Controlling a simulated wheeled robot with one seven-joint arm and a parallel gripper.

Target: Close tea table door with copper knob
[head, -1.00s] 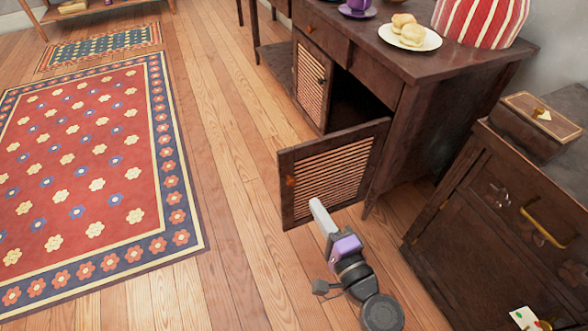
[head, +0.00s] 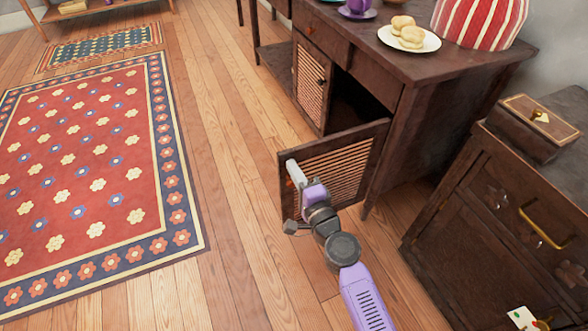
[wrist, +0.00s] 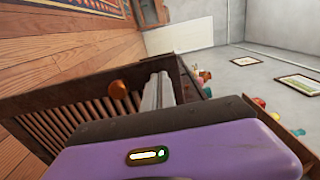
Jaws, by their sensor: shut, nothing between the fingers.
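The tea table (head: 445,75) is dark brown wood. Its slatted door (head: 355,155) stands swung open into the room, showing the dark cabinet interior. My gripper (head: 292,167) is shut and empty, close to the free edge of the door's near face. The copper knob (wrist: 118,88) shows in the wrist view, just left of my pale fingers (wrist: 158,92) and apart from them. In the head view the knob is mostly hidden behind my gripper. I cannot tell whether the fingers touch the door.
A second slatted door (head: 311,82) beside the opening is shut. A plate of buns (head: 410,38) and a striped cosy (head: 480,22) stand on top. A dark cabinet (head: 490,215) stands at right. Wooden floor and a red rug (head: 85,165) lie open at left.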

